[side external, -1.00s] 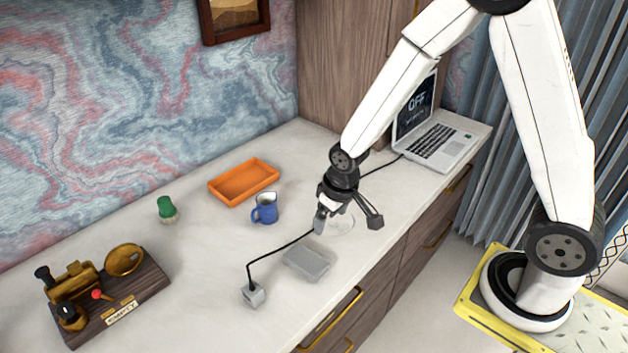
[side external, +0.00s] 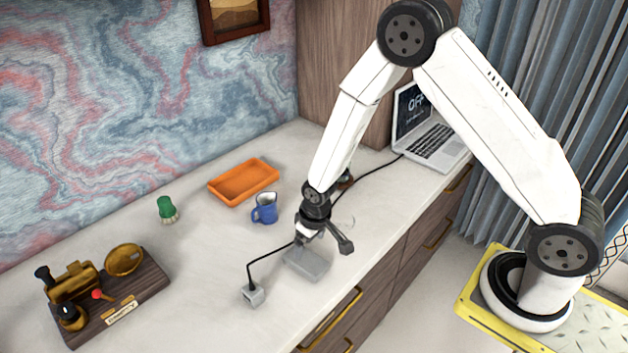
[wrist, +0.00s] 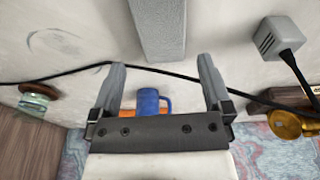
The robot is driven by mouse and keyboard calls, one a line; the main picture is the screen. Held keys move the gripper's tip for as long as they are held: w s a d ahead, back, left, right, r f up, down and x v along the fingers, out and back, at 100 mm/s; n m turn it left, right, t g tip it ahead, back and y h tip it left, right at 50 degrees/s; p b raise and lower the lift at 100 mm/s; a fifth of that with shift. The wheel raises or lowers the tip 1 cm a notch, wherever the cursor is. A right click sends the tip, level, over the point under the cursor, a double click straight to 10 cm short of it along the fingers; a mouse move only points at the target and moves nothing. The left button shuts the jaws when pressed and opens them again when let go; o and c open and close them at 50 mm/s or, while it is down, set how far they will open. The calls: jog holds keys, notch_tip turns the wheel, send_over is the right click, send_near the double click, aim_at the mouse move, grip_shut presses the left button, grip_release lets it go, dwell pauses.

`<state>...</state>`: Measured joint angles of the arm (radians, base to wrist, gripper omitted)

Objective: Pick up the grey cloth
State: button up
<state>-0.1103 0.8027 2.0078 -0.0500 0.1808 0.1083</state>
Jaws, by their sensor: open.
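The grey cloth (side external: 308,264) lies as a flat folded block on the pale desk top, near the desk's front edge. It shows in the wrist view (wrist: 158,28) at the top, beyond my fingertips and between their lines. My gripper (side external: 320,240) is just above the cloth's far side in the side view, partly covering it. In the wrist view my gripper (wrist: 161,72) has its two fingers wide apart with nothing between them. I cannot tell the exact height of the fingertips over the desk.
A black cable runs from a small grey cube (side external: 253,294) behind the cloth toward the laptop (side external: 432,140). A blue mug (side external: 265,208), an orange tray (side external: 244,182), a green-topped item (side external: 167,208) and a brass device on a wooden base (side external: 150,285) stand further off.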

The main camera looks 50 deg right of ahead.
aim_at(306, 259)
jog(key=shift+w+f, duration=0.1)
jog(key=shift+f, duration=0.65)
jog(key=shift+w+a+f, duration=0.1)
jog(key=shift+w+f, duration=0.1)
jog(key=shift+f, duration=1.1)
jog(key=shift+w+f, duration=0.2)
jog(key=shift+f, duration=1.1)
jog(key=c, duration=1)
jog(key=shift+o, duration=0.2)
jog(key=shift+r, duration=0.25)
